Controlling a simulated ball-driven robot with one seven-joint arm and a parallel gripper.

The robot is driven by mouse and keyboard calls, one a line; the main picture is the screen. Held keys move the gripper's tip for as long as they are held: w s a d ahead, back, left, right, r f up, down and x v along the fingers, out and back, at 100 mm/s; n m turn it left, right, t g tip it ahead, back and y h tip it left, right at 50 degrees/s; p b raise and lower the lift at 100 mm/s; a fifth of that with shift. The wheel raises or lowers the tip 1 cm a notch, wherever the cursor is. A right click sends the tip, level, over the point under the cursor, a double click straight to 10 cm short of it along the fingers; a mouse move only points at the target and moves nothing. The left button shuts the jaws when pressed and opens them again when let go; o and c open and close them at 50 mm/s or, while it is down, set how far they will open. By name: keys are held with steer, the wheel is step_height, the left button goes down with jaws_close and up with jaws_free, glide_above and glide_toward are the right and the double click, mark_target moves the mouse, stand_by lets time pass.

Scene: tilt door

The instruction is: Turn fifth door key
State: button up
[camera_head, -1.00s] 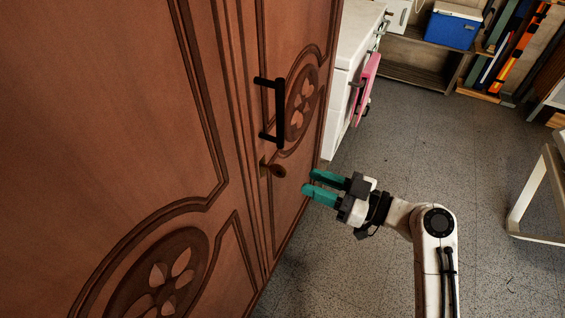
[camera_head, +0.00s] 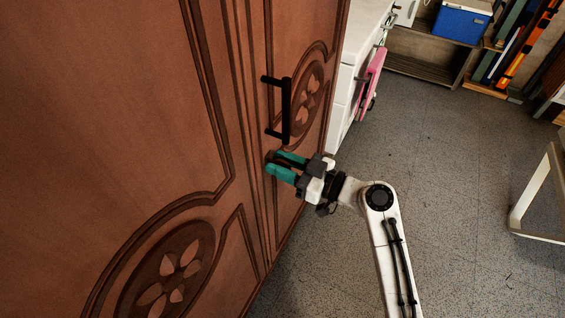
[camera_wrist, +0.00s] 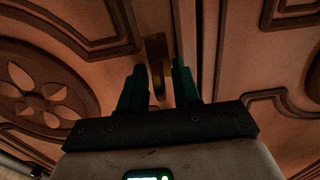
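The brown carved wooden door (camera_head: 257,150) stands at the left of the head view. The brass key (camera_wrist: 158,82) sits in a brass lock plate (camera_wrist: 154,45) in the wrist view, just below the black handle. My gripper (camera_head: 276,161) is at the lock, its teal fingers pointing at the door. In the wrist view the fingers (camera_wrist: 159,68) are apart, one on each side of the key, with gaps showing. In the head view the fingers hide most of the key.
The black bar handle (camera_head: 286,112) juts out just above my gripper. A white cabinet (camera_head: 349,85) with a pink cloth (camera_head: 371,85) stands past the door. A white table (camera_head: 540,195) is at the right. The grey floor between is clear.

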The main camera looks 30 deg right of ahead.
jaws_close()
steer(key=shift+m, duration=0.3)
steer(key=m, duration=0.2)
steer(key=shift+m, duration=0.3)
steer(key=m, duration=0.3)
steer(key=shift+m+p, duration=0.4)
steer(key=m+p, duration=0.2)
steer(key=m, duration=0.3)
steer(key=shift+w+d, duration=0.1)
steer(key=shift+d, duration=0.05)
steer(key=m+p, duration=0.3)
steer(key=m, duration=0.2)
steer(key=shift+f+m, duration=0.15)
steer(key=shift+m, duration=0.25)
